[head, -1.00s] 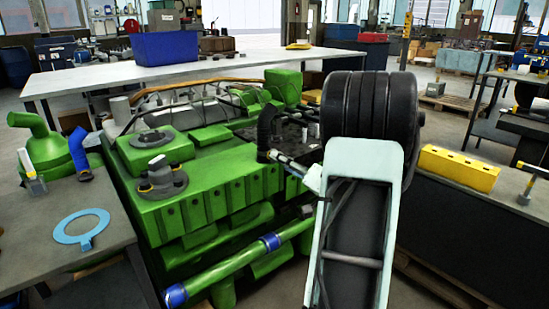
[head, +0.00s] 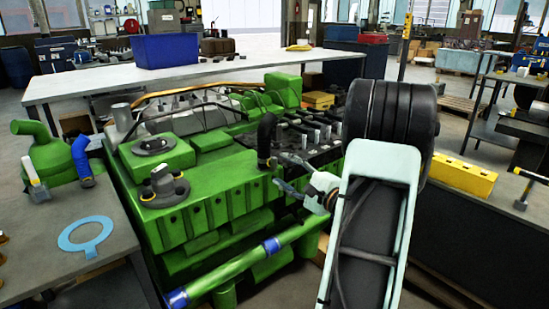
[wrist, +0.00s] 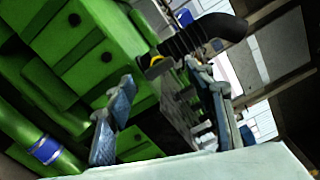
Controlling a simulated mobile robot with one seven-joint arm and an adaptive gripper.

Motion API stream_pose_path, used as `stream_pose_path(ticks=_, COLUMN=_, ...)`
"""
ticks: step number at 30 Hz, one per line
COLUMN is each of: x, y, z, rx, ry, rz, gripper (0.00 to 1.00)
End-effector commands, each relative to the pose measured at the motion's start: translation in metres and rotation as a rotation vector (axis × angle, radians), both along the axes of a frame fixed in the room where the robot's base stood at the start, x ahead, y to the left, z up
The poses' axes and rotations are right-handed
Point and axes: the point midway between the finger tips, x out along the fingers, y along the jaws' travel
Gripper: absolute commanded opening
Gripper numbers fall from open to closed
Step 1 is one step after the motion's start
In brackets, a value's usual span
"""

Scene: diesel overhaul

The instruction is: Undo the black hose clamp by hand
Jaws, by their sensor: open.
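The black hose (head: 267,135) is a ribbed elbow standing on the green engine (head: 215,195). It also shows in the wrist view (wrist: 195,37). The black clamp (wrist: 152,64), with a yellow mark, sits around the hose's lower end; in the head view the clamp (head: 265,163) is small and its fastening cannot be made out. My gripper (head: 284,172) is open and empty, to the right of the hose base. In the wrist view its two fingers (wrist: 160,76) stand wide apart, with the clamp beyond them.
A black block with a row of grey parts (head: 312,135) lies behind my gripper. A green pipe with blue bands (head: 235,268) runs low along the engine's front. A bench with a blue ring (head: 86,236) is at left; a yellow block (head: 463,178) is at right.

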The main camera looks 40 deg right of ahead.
Motion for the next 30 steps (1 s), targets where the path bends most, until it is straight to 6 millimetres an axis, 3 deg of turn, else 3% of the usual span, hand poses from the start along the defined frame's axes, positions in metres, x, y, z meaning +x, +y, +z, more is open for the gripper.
stream_pose_path(ticks=1, x=-0.0001, y=0.0001, z=0.0071, rx=0.037, ry=0.004, rz=0.0, gripper=0.49)
stream_pose_path(ticks=17, x=-0.0003, y=0.0, z=0.007, rx=0.468, ry=0.037, rz=0.0, gripper=0.49)
stream_pose_path(ticks=30, x=-0.0006, y=-0.0002, z=0.0052, rx=1.066, ry=0.083, rz=-0.001, gripper=0.49)
